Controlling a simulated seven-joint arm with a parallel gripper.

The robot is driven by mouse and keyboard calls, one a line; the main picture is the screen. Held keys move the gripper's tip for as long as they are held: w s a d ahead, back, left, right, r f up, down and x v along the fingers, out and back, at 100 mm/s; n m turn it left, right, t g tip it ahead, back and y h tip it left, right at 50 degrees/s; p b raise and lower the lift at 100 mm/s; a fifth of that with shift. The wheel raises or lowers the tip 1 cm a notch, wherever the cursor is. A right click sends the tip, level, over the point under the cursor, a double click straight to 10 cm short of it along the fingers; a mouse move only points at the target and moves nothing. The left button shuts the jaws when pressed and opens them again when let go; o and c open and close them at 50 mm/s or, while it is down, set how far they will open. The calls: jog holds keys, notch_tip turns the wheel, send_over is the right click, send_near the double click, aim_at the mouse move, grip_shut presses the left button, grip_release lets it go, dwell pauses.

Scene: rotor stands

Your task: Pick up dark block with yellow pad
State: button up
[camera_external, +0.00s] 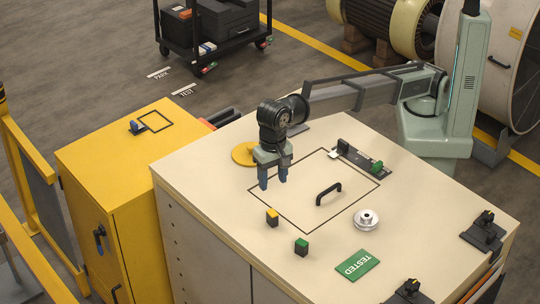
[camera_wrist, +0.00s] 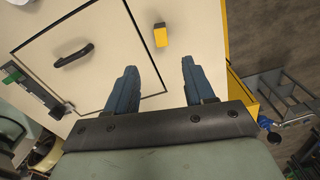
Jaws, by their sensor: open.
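The dark block with a yellow pad (camera_external: 272,217) stands on the cream tabletop near its front left edge, just outside the black outlined square. It also shows in the wrist view (camera_wrist: 160,35) at top centre, its yellow top clear, beyond the fingertips. My gripper (camera_external: 273,184) is above the table at the left corner of the outlined square, fingers pointing down. In the wrist view my gripper (camera_wrist: 158,78) has its two blue fingers wide apart, with nothing between them. The block is apart from the fingers.
A green-topped block (camera_external: 301,246) stands right of the yellow-padded one. A black handle (camera_external: 328,194) lies inside the square, with a silver pulley (camera_external: 367,219) and green TESTED plate (camera_external: 357,265) nearby. A yellow disc (camera_external: 244,154) is behind my gripper. A yellow cabinet (camera_external: 120,180) adjoins the table.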

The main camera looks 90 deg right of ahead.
aim_at(272, 212)
notch_tip(272, 212, down, 8)
jog(key=shift+r, duration=0.1)
jog(key=shift+a+f, duration=0.15)
jog(key=shift+f, duration=1.35)
jog(key=shift+a+f, duration=0.1)
jog(key=shift+f, duration=1.35)
jog(key=shift+c, duration=0.4)
grip_shut()
